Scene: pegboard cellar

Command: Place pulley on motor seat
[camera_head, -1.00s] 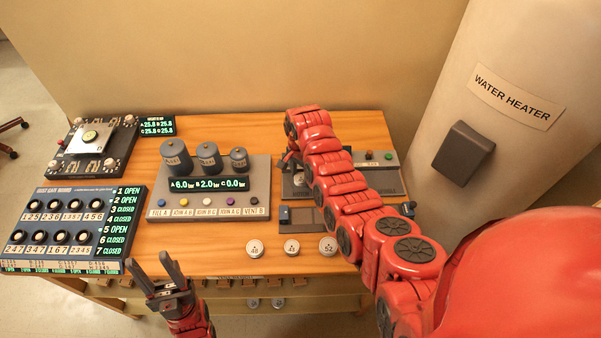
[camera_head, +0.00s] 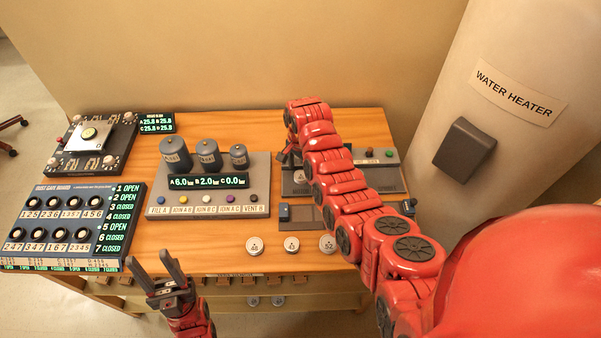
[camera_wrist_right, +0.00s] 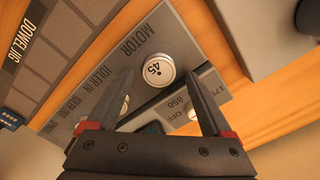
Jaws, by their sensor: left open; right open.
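A white round pulley marked 45 (camera_wrist_right: 158,69) sits on the grey panel beside the MOTOR label in the right wrist view. My right gripper (camera_wrist_right: 157,78) is open, with its fingers on either side of the pulley in the picture. I cannot tell how far above the panel the fingertips are. In the head view my right gripper (camera_head: 288,155) is over the grey panel (camera_head: 388,180), much of which my arm hides. Three more pulleys, left (camera_head: 255,246), middle (camera_head: 292,244) and right (camera_head: 328,244), stand along the table's front edge. My left gripper (camera_head: 160,268) is open and empty before the table.
A panel with three grey cylinders (camera_head: 208,155) and coloured buttons stands mid-table. A dark gate board (camera_head: 75,225) and a plate device (camera_head: 93,140) are at left. A white water heater (camera_head: 520,60) stands at right.

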